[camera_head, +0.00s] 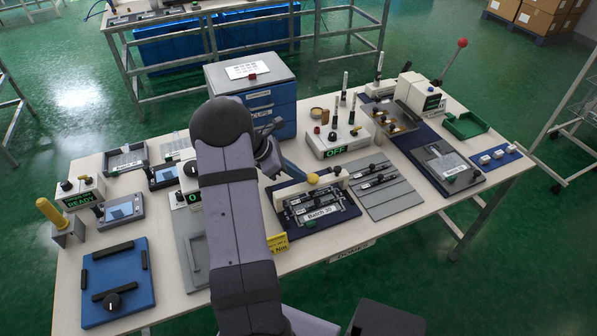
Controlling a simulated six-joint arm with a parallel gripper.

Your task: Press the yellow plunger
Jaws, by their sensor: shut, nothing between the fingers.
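A round yellow knob (313,178), which looks like the plunger, sits at the back edge of a dark fixture (315,207) marked "Batch". My gripper (304,176) is shut and empty, its tip right beside the knob's left side. I cannot tell whether it touches the knob. My arm comes up from the bottom centre and hides part of the bench to the left of the fixture. A second yellow thing, a slanted cylinder (49,212), stands on a grey bracket at the far left, well away from my gripper.
A box reading "OFF" (335,145) with upright black pegs stands behind the fixture. A pale block adjoins the knob's right side. A ridged grey plate (380,193) lies to the right. A blue-drawer cabinet (265,95) stands behind. A blue plate (118,275) lies front left.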

